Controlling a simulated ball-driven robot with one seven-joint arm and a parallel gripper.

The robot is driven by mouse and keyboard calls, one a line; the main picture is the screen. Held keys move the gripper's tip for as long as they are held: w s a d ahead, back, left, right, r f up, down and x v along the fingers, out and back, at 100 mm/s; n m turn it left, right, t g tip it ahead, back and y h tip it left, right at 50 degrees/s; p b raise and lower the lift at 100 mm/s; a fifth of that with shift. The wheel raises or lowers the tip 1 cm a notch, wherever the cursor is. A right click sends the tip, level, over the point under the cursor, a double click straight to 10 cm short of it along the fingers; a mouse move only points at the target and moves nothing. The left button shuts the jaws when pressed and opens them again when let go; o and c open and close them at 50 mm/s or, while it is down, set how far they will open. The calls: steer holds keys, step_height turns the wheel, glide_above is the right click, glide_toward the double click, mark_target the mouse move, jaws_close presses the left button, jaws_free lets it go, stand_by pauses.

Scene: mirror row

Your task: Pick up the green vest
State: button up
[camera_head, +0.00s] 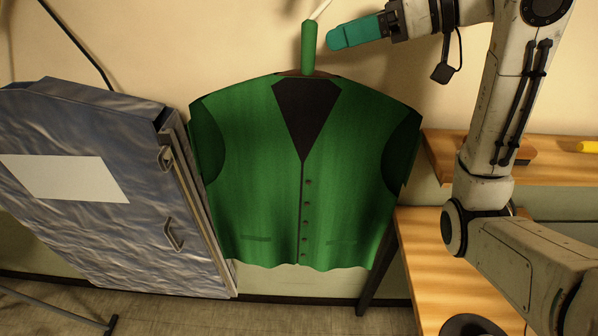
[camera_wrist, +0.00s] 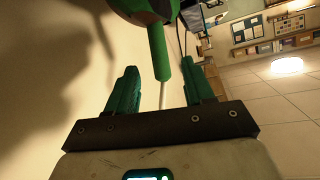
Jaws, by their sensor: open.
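The green vest (camera_head: 257,158) hangs on a hanger against the pale wall, with a row of buttons down its front. A green cylindrical grip (camera_head: 309,47) stands up from the hanger above its neck, with a thin pale rod rising from the top. My gripper (camera_head: 340,38) is just right of this grip, its teal fingers pointing left. In the wrist view my gripper (camera_wrist: 163,90) is open, and the green grip (camera_wrist: 158,52) and pale rod show between and beyond its fingers. I cannot tell if they touch. Only an edge of the vest (camera_wrist: 135,8) shows at the top there.
A grey-blue cabinet (camera_head: 85,225) with a white label and door handles stands left of the vest. A wooden shelf (camera_head: 440,150) and a wooden desk (camera_head: 425,250) are on the right, close to the vest's edge. Tiled floor (camera_head: 200,318) shows below.

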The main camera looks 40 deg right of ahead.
mark_target(309, 53)
steer(key=shift+x, duration=0.85)
steer(key=shift+f+p+x, duration=0.2)
steer(key=shift+p+x, duration=0.3)
steer(key=shift+x, duration=0.8)
steer(key=shift+f+p+x, duration=0.25)
steer(key=shift+p+x, duration=0.25)
steer(key=shift+x, duration=0.85)
steer(key=shift+s, duration=0.15)
jaws_close()
